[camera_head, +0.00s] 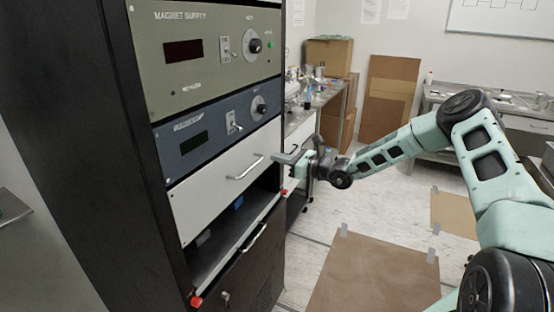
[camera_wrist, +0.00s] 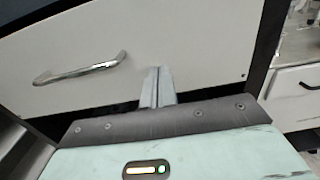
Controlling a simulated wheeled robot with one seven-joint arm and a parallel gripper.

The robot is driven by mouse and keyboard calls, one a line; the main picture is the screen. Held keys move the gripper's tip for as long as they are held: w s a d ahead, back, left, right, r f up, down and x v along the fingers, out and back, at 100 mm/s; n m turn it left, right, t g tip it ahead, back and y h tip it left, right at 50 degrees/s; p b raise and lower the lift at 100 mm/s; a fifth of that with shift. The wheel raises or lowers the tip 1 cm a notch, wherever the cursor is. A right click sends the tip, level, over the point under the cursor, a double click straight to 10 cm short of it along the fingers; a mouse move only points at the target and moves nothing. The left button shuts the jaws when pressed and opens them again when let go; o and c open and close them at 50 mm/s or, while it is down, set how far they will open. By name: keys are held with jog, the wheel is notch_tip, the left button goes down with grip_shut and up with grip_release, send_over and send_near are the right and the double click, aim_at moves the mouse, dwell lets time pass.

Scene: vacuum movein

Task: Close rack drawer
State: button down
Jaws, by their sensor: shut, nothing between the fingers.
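The rack drawer (camera_head: 225,185) has a white front with a silver bar handle (camera_head: 245,168), below the blue panel. The same white front (camera_wrist: 200,45) and handle (camera_wrist: 80,69) fill much of the wrist view. My gripper (camera_head: 277,158) is shut and empty, at the right part of the drawer front. In the wrist view its fingertips (camera_wrist: 158,70) point at the white front, right of the handle and off it. They look very close to the front; contact is hard to tell. How far the drawer stands out is also hard to tell.
Below is an open bay with a grey metal shelf (camera_head: 220,256), blue items and red-tipped corners. A green-grey magnet supply panel (camera_head: 200,52) is above. A bench (camera_head: 318,97) with glassware stands behind. Brown floor sheets (camera_head: 372,278) lie on the tiled floor at right.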

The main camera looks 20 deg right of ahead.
jog(key=b+v, duration=0.3)
jog(key=v, duration=0.7)
jog(key=shift+s, duration=0.2)
jog(key=s+a+r+n+g, duration=0.1)
jog(key=s+a+n+g, duration=0.65)
jog(key=a, duration=0.55)
jog(key=s+a+n+g, duration=0.6)
jog(key=s+a+n, duration=0.25)
jog(key=a, duration=0.35)
jog(key=s+a+n+g+h, duration=0.45)
jog(key=s+n, duration=0.45)
jog(key=s, duration=0.3)
jog(key=s+d+r+n+t+h, duration=0.1)
jog(key=s+r+n+t+h, duration=0.1)
jog(key=s+n, duration=0.3)
jog(key=s+d+r+n+t+h, duration=0.1)
jog(key=s+r+n+t+h, duration=0.1)
jog(key=s+n+h, duration=0.2)
jog(key=shift+s+d+r+n, duration=0.2)
jog(key=shift+s+d+n, duration=0.2)
jog(key=shift+s+n, duration=0.8)
jog(key=shift+s+m, duration=0.3)
